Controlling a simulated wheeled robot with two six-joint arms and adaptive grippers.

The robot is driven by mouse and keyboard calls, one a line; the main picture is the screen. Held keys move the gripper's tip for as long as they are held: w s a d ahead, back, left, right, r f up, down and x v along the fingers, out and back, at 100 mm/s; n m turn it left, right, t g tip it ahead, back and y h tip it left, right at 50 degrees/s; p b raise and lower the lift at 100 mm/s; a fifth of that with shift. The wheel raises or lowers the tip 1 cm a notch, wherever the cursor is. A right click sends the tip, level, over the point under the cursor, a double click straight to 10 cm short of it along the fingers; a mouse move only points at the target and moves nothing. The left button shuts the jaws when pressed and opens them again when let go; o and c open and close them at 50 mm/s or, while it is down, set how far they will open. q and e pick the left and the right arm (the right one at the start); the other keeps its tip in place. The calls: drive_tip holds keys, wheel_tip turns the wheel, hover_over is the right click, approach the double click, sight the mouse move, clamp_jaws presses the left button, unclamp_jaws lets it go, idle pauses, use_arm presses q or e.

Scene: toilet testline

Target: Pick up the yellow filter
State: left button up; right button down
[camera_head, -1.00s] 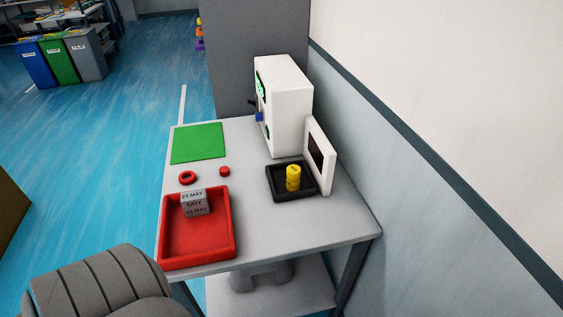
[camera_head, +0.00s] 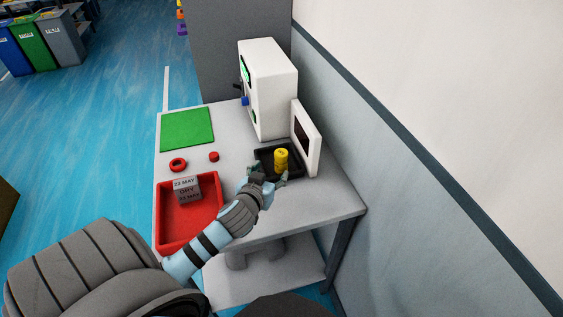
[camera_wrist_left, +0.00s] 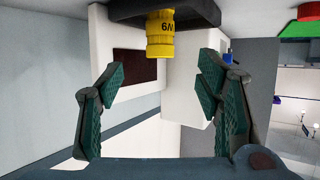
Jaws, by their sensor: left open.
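The yellow filter (camera_head: 281,158) stands upright in a small black tray (camera_head: 262,152) on the grey table. My left gripper (camera_head: 268,176) is open at the tray's near side, with its fingers pointing at the filter. In the left wrist view the filter (camera_wrist_left: 160,34) shows at the top middle, beyond the two spread green fingertips (camera_wrist_left: 160,78), and nothing is between them. My right gripper is not in view.
A red tray (camera_head: 200,226) holding a grey date block (camera_head: 187,188) lies left, beside my forearm. A green mat (camera_head: 187,129) lies at the back left.

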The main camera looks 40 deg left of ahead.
sight(279, 163)
use_arm(q)
drive_tip(key=b+x, duration=0.1)
drive_tip(key=x, duration=0.5)
drive_tip(key=f+b+x, duration=0.1)
drive_tip(key=b+x, duration=0.1)
drive_tip(key=x, duration=0.5)
drive_tip(key=shift+s+d+f, duration=0.1)
drive_tip(key=shift+s, duration=0.2)
drive_tip(key=c, duration=1.4)
